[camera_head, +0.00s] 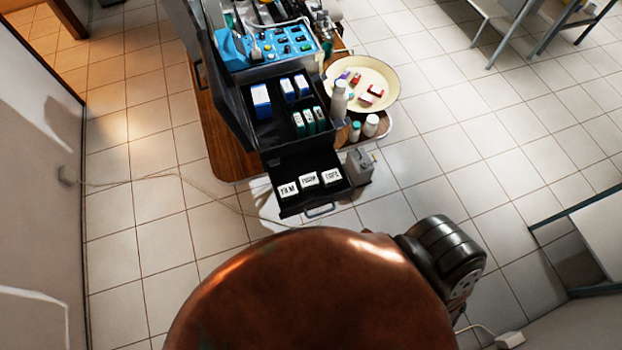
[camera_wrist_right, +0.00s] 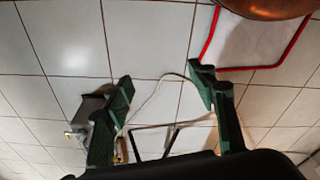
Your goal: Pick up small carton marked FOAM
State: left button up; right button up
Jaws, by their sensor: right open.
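Three small white cartons stand in a row in a dark open drawer (camera_head: 289,205) in the head view. The middle carton (camera_head: 309,180) seems to be the one marked FOAM; its lettering is small and blurred. The left carton (camera_head: 288,190) seems to read FILM, and the right carton (camera_head: 331,177) has a label I cannot read surely. My right gripper (camera_wrist_right: 160,78) shows in the right wrist view with its green fingers wide apart and nothing between them but floor behind. No carton can be made out in that view. My left gripper is not in view.
Above the drawer, a dark case tray (camera_head: 268,135) holds blue and green boxes. A round cream tray (camera_head: 385,75) with small red items, bottles (camera_head: 339,100) and a grey canister (camera_head: 359,166) stand to the right. A cable (camera_head: 200,180) crosses the tiled floor.

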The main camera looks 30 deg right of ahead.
jog(key=w+r+t+p, duration=0.1)
jog(key=w+r+p, duration=0.2)
jog(key=r, duration=1.6)
jog(key=w+r+t+p, duration=0.1)
jog(key=w+r+p, duration=0.25)
jog(key=r, duration=1.45)
jog(key=w+a+r+n+y, duration=0.35)
jog(key=w+a+n, duration=0.45)
jog(key=w+a, duration=0.6)
jog(key=n+g+h, duration=0.3)
jog(key=n+g, duration=0.1)
jog(key=n, duration=0.2)
send_over(309, 179)
jog(key=shift+s+a+f, duration=0.15)
jog(key=shift+a, duration=0.2)
jog(key=shift+d+b, duration=0.3)
notch_tip(309, 179, down, 8)
jog(key=shift+r+b, duration=0.15)
jog(key=shift+b, duration=0.15)
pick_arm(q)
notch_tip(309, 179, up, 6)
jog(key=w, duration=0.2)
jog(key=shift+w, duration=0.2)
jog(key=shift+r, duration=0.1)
pick_arm(e)
jog(key=shift+c, duration=0.2)
